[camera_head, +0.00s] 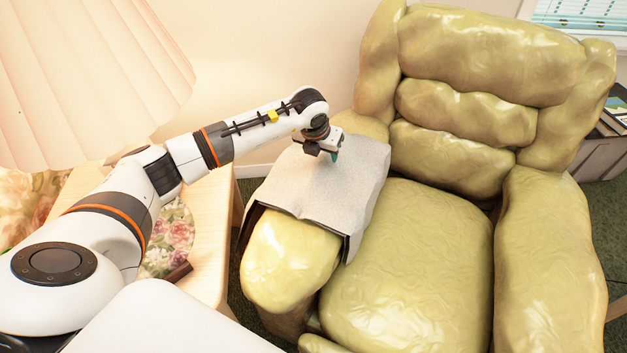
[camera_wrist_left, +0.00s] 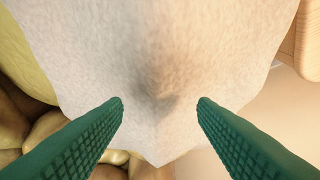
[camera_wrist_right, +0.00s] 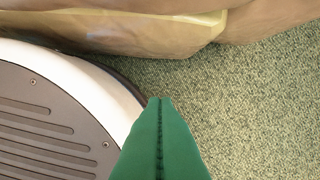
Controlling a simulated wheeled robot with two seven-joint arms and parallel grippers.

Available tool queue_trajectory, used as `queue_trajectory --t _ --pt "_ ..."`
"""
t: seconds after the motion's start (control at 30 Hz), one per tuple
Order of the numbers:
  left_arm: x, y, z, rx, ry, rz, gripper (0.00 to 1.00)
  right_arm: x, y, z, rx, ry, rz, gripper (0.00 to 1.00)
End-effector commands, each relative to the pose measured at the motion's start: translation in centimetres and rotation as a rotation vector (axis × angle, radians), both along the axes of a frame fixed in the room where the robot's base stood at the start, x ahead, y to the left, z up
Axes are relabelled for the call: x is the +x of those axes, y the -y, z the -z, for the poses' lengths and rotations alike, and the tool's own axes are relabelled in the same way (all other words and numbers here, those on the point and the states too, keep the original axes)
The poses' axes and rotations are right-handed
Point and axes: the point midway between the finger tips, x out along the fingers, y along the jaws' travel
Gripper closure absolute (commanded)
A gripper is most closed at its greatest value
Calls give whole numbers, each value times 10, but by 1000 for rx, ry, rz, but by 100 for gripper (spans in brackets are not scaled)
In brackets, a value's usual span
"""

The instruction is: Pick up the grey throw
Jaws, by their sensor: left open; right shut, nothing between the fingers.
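The grey throw (camera_head: 327,187) lies draped over the left armrest of the yellow-green armchair, its dark edges hanging down the sides. My left gripper (camera_head: 335,156) is over the throw's back part, pointing down. In the left wrist view the throw (camera_wrist_left: 160,50) fills the middle, and the two green fingers of my left gripper (camera_wrist_left: 160,103) are apart with the cloth ahead of and between them. I cannot tell if the fingertips touch it. My right gripper (camera_wrist_right: 160,101) shows only in the right wrist view, shut and empty above the carpet.
The armchair (camera_head: 405,270) fills the middle and right. A wooden side table (camera_head: 215,215) stands left of the armrest, under my left arm, with a lamp shade (camera_head: 85,75) above. Carpet (camera_wrist_right: 260,100) is open beside my base in the right wrist view.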

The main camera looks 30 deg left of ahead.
Motion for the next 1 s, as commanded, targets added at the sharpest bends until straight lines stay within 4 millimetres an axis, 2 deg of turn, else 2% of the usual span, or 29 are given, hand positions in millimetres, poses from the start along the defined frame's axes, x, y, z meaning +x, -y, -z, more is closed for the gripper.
queue_trajectory --t 0.47,1.0 --pt "26 1 46 0 -1 -1 47 13 -2 -14 1 12 3 100" --pt "27 1 48 -1 0 0 47 12 -1 -15 0 7 3 100"
